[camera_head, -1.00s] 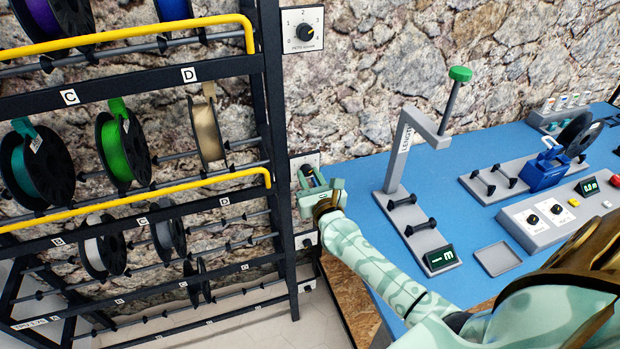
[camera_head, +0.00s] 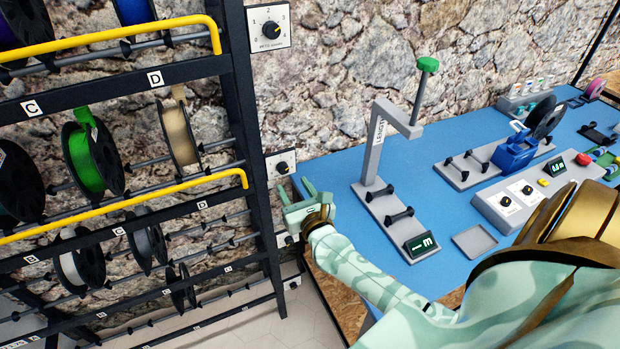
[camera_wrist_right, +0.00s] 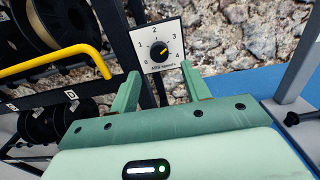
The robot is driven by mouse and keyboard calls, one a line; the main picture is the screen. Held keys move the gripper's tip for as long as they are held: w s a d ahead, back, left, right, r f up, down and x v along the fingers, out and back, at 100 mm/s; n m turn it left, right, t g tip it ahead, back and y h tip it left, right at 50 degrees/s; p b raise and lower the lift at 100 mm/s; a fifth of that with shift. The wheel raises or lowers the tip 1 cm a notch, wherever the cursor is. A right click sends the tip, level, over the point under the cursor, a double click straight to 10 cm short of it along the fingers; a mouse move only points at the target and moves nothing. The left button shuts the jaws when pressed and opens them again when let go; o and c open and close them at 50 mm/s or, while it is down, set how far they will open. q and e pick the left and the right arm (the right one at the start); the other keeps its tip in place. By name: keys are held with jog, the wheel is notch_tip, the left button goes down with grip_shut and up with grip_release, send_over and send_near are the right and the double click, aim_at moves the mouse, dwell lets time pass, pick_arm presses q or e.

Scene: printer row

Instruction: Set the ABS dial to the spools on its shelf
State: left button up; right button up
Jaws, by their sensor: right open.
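The ABS dial (camera_head: 282,167) is a black knob with a yellow mark on a white plate beside the rack post. It also shows in the right wrist view (camera_wrist_right: 158,50), numbered 0 to 4, its mark pointing right, toward the 3–4 side. My right gripper (camera_head: 296,190) is open and empty, just below and right of the dial, fingers toward its plate and apart from the knob. On the rack, a green spool (camera_head: 84,160), a tan spool (camera_head: 178,136) and a dark spool cut by the left edge share one shelf. A white spool (camera_head: 72,262) and a grey spool (camera_head: 143,243) hang below.
The PETG dial (camera_head: 270,30) is higher on the wall; more plates sit lower, partly hidden. One dark spool (camera_head: 180,285) hangs on the bottom shelf. Yellow bars (camera_head: 130,206) cross the rack front. A blue table (camera_head: 340,170) with a grey stand (camera_head: 375,150) lies to the right.

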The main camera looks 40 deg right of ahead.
jog(key=b+v, duration=0.1)
jog(key=v, duration=1)
jog(key=shift+w, duration=0.1)
